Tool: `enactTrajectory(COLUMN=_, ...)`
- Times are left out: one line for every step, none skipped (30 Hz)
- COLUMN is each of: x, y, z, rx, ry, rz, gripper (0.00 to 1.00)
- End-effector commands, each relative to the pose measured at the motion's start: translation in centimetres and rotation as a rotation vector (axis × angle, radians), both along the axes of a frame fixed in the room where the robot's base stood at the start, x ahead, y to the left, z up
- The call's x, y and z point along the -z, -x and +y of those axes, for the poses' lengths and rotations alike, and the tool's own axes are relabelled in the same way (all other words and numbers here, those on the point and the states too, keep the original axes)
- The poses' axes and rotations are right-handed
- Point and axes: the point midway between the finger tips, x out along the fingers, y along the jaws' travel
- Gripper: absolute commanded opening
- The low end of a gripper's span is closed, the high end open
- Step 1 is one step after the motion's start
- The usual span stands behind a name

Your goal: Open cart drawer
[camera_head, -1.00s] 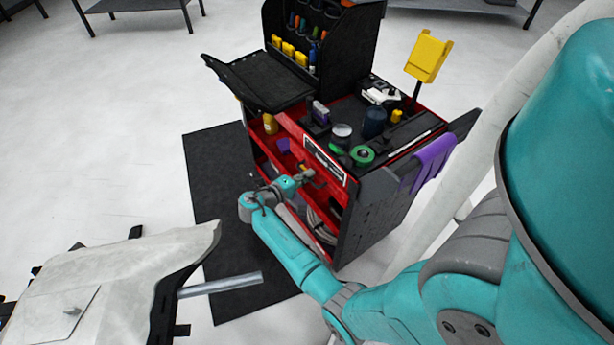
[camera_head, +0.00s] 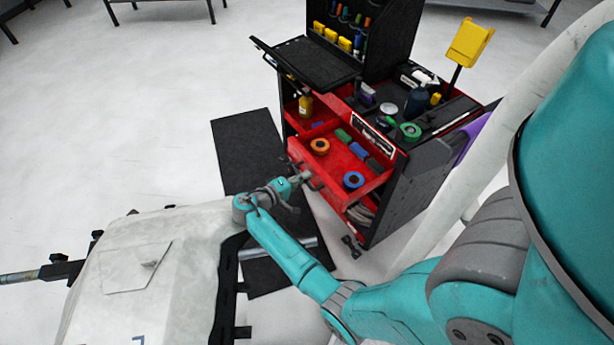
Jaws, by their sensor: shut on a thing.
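The red and black tool cart (camera_head: 425,195) stands right of the middle in the head view. Its red drawer (camera_head: 345,160) is pulled out toward my arm, and its inside shows. In it lie an orange tape roll (camera_head: 319,146), a blue tape roll (camera_head: 353,180) and several small green, blue and dark items. My gripper (camera_head: 307,179) is at the drawer's front face, shut on the drawer's dark handle (camera_head: 314,183). The fingertips are small in this view.
A white panel on a stand (camera_head: 150,270) is close to my arm at lower left. A black mat (camera_head: 245,150) lies on the floor beside the cart. A purple cloth (camera_head: 474,138) hangs at the cart's right side.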

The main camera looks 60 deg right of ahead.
Motion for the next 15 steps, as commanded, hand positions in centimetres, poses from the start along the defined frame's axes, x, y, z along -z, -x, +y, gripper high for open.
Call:
enactTrajectory(x=0.10, y=-0.11, z=0.24, rx=0.000, ry=-0.003, rz=0.001, gripper=0.00)
enactTrajectory(x=0.09, y=-0.17, z=0.35, rx=0.000, ry=-0.003, rz=0.001, gripper=0.00)
enactTrajectory(x=0.09, y=-0.23, z=0.48, rx=0.001, ry=-0.003, rz=0.001, gripper=0.00)
enactTrajectory(x=0.09, y=-0.27, z=0.55, rx=0.001, ry=-0.003, rz=0.001, gripper=0.00)
enactTrajectory(x=0.09, y=-0.29, z=0.61, rx=0.001, ry=-0.003, rz=0.001, gripper=0.00)
enactTrajectory(x=0.09, y=-0.31, z=0.66, rx=0.001, ry=-0.003, rz=0.001, gripper=0.00)
enactTrajectory(x=0.09, y=-0.32, z=0.68, rx=0.001, ry=-0.003, rz=0.001, gripper=0.00)
enactTrajectory(x=0.09, y=-0.34, z=0.69, rx=0.001, ry=-0.003, rz=0.001, gripper=0.00)
enactTrajectory(x=0.09, y=-0.33, z=0.70, rx=0.001, ry=-0.002, rz=0.002, gripper=0.00)
enactTrajectory(x=0.09, y=-0.33, z=0.70, rx=0.001, ry=-0.002, rz=0.002, gripper=0.00)
enactTrajectory(x=0.09, y=-0.33, z=0.69, rx=0.001, ry=-0.002, rz=0.002, gripper=0.00)
enactTrajectory(x=0.09, y=-0.33, z=0.69, rx=0.001, ry=-0.003, rz=0.001, gripper=0.00)
enactTrajectory(x=0.09, y=-0.33, z=0.69, rx=0.001, ry=-0.003, rz=0.001, gripper=0.00)
enactTrajectory(x=0.09, y=-0.33, z=0.69, rx=0.001, ry=-0.003, rz=0.001, gripper=0.00)
enactTrajectory(x=0.09, y=-0.34, z=0.69, rx=0.001, ry=-0.002, rz=0.002, gripper=0.00)
